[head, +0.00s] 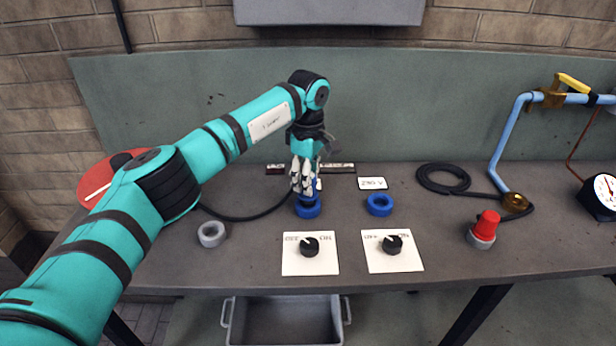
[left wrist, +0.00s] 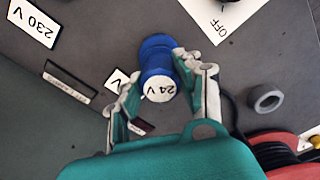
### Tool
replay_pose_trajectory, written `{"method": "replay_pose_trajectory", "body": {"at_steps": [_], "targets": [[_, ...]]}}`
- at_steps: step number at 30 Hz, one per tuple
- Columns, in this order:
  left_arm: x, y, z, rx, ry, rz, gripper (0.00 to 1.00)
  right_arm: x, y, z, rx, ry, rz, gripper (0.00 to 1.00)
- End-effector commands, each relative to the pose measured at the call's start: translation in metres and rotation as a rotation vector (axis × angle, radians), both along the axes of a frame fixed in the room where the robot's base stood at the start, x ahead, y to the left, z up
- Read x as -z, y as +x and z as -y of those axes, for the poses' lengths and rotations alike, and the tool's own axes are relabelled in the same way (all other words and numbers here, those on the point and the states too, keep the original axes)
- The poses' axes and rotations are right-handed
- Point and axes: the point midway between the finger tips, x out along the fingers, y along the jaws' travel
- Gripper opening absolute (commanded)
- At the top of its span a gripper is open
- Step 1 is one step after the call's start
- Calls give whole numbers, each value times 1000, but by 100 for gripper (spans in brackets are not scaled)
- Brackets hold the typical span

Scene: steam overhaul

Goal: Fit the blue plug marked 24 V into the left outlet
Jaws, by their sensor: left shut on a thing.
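My left gripper (head: 303,186) is shut on the blue plug, above the left blue outlet ring (head: 308,208). In the left wrist view the plug (left wrist: 158,88) shows its white end face marked 24 V between the two fingers of the gripper (left wrist: 160,70). Blue outlet material (left wrist: 156,45) shows directly beyond the plug. The plug looks roughly upright and in line with the outlet. I cannot tell how deep it sits in it. The fingers hide most of the plug in the head view. My right gripper is not in view.
A second blue outlet (head: 379,205) stands to the right by a 230 V card (head: 373,183). Two knob plates (head: 298,268) (head: 408,262) lie in front. A grey ring (head: 211,234) is at left, a red-topped part (head: 486,226) at right. A black cable (head: 240,217) runs left.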

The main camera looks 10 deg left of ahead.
Motion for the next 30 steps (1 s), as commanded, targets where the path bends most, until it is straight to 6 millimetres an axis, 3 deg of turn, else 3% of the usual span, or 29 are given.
{"method": "replay_pose_trajectory", "body": {"at_steps": [30], "targets": [[26, 0, 0, 0, -1, -1, 0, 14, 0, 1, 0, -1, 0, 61]]}}
